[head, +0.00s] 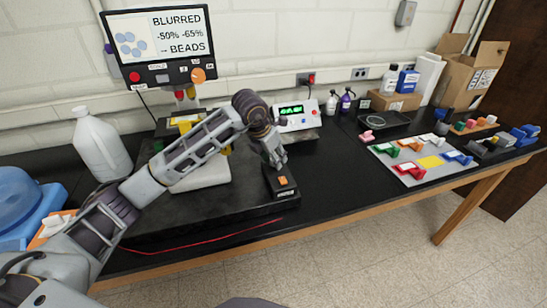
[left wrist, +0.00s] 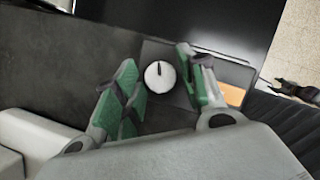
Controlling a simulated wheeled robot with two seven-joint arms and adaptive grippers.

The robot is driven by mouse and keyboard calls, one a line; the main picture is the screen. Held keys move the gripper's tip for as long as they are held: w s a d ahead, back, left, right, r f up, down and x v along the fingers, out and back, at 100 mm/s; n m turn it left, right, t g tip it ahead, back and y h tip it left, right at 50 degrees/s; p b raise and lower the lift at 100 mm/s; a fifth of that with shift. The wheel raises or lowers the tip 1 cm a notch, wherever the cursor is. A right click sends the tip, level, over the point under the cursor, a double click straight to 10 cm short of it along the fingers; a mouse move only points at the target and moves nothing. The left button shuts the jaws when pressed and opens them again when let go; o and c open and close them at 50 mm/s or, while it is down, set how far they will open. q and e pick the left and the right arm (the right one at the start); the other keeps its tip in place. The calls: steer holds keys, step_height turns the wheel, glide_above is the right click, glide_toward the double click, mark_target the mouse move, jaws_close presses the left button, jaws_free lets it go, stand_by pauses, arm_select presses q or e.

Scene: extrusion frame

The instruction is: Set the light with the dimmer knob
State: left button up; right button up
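The dimmer knob (left wrist: 160,76) is a round white dial with a dark pointer mark, which points toward the top of the left wrist view. It sits on a small black control box (head: 280,192) with an orange button (head: 283,181) on the dark bench platform. My left gripper (head: 275,158) is over this box and hides the knob in the head view. In the left wrist view its green-padded fingers (left wrist: 157,63) are open on either side of the knob, with visible gaps. My right gripper is not seen.
A screen (head: 158,45) reads "BLURRED -50% -65% → BEADS". Behind my left arm is a microscope-like device (head: 185,120). A white jug (head: 100,145) stands left. A white instrument (head: 297,116) with a green display is behind the box. A tray (head: 400,177) of coloured blocks lies right.

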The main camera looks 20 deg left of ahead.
arm_select(q)
steer(key=shift+o, duration=0.3)
steer(key=v, duration=1.2)
